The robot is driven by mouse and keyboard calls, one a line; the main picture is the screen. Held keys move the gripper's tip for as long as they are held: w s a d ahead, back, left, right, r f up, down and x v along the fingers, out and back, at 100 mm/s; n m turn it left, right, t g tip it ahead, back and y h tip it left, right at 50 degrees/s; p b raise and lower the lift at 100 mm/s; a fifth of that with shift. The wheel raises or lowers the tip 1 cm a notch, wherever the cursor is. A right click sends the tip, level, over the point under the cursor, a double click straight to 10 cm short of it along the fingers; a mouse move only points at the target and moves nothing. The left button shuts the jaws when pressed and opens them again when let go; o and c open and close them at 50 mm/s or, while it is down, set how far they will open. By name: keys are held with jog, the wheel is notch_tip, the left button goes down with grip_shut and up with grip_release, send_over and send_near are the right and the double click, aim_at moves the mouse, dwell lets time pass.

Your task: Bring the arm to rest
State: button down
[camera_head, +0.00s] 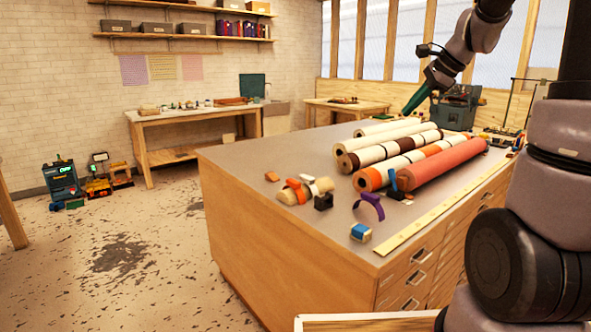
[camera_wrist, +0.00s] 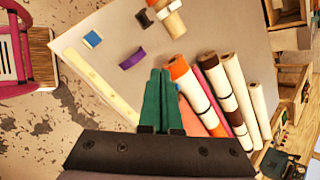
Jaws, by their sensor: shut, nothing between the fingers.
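My gripper (camera_head: 413,103) is raised over the far end of the workbench (camera_head: 230,168), with its green fingers pointing down and to the left. In the wrist view my gripper (camera_wrist: 162,74) shows its two green fingers side by side, shut with nothing between them. Several foil rolls lie side by side on the bench below: a red roll (camera_head: 440,171), an orange and white roll (camera_head: 400,168), a brown and white roll (camera_head: 385,152) and a cream roll (camera_head: 388,127). My gripper is apart from all of them. The fingers partly hide the red roll in the wrist view.
A purple cuff (camera_head: 370,205), a blue box (camera_head: 360,232), a black block (camera_head: 323,202) and a small tan roll with an orange band (camera_head: 303,190) lie near the bench's front. A yellow ruler (camera_head: 420,225) runs along the right edge. The bench's left part is clear.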

jog(key=s+a+r+n+h, duration=0.1)
jog(key=s+a+n, duration=0.2)
jog(key=s+n, duration=0.4)
jog(key=s+a+r+n+t+h, duration=0.1)
jog(key=s+a+n, duration=0.2)
jog(key=s+n, duration=0.4)
jog(key=s, duration=0.9)
jog(key=shift+r+t+h, duration=0.2)
jog(key=shift+t+h, duration=0.1)
jog(key=shift+h, duration=0.1)
